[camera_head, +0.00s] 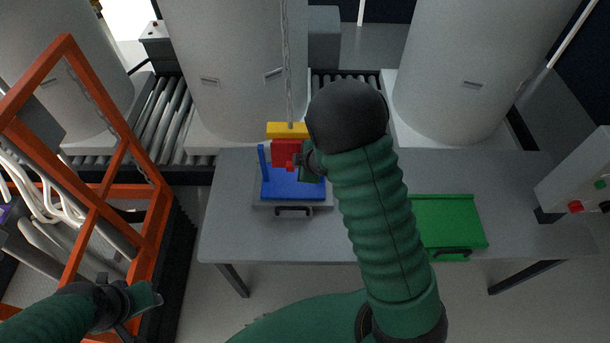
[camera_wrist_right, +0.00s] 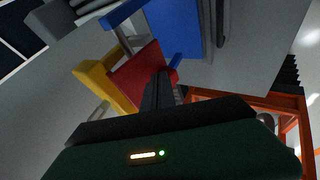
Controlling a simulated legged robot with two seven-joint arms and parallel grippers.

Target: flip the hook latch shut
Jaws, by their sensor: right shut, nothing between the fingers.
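A red hook block (camera_head: 284,150) hangs below a yellow block (camera_head: 287,130) at the end of a chain (camera_head: 287,70), over a blue stand (camera_head: 285,188). A small red piece on its right side, perhaps the latch, is partly hidden by my right gripper (camera_head: 301,162). That gripper is shut and empty, its tips at or beside the red block; contact is unclear. The right wrist view shows its dark fingers (camera_wrist_right: 162,88) in front of the red block (camera_wrist_right: 138,74), with the yellow block (camera_wrist_right: 103,84) at left. My left gripper (camera_head: 130,297) is low at left, away from the hook.
The blue stand sits on a grey table (camera_head: 240,225). A green tray (camera_head: 450,222) lies right of it, and a control box (camera_head: 580,180) stands at the right end. Large pale tanks (camera_head: 230,80) stand behind. An orange frame (camera_head: 105,195) is at left.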

